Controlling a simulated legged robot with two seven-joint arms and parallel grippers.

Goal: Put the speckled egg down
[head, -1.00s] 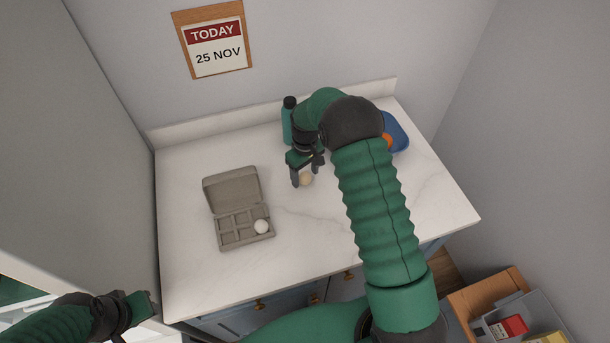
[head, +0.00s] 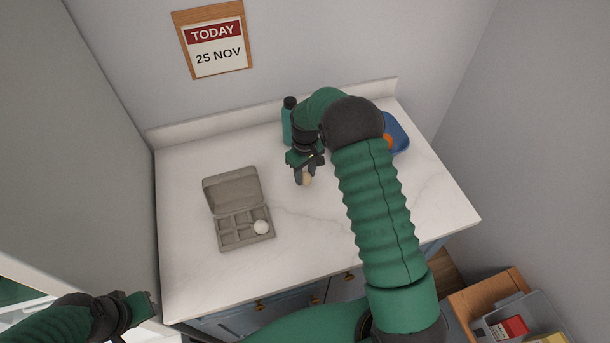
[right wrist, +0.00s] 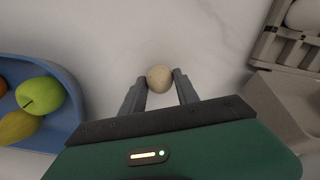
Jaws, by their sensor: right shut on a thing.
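The speckled egg (right wrist: 160,78) is pale beige and sits between the two fingertips of my right gripper (right wrist: 160,84) in the right wrist view. In the head view the egg (head: 307,181) shows under the right gripper (head: 307,176), partly hidden by a finger. The right gripper is shut on it, over the worktop behind and right of the egg box. I cannot tell whether the egg touches the worktop. My left gripper (head: 150,304) is at the lower left, away from the worktop; its fingers are too unclear to read.
An open grey egg box (head: 232,239) with a white egg (head: 262,227) in its front right compartment stands on the marble worktop (head: 300,255). A teal bottle (head: 288,122) stands behind my right gripper. A blue fruit bowl (right wrist: 62,75) is on the other side. Worktop around the egg is clear.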

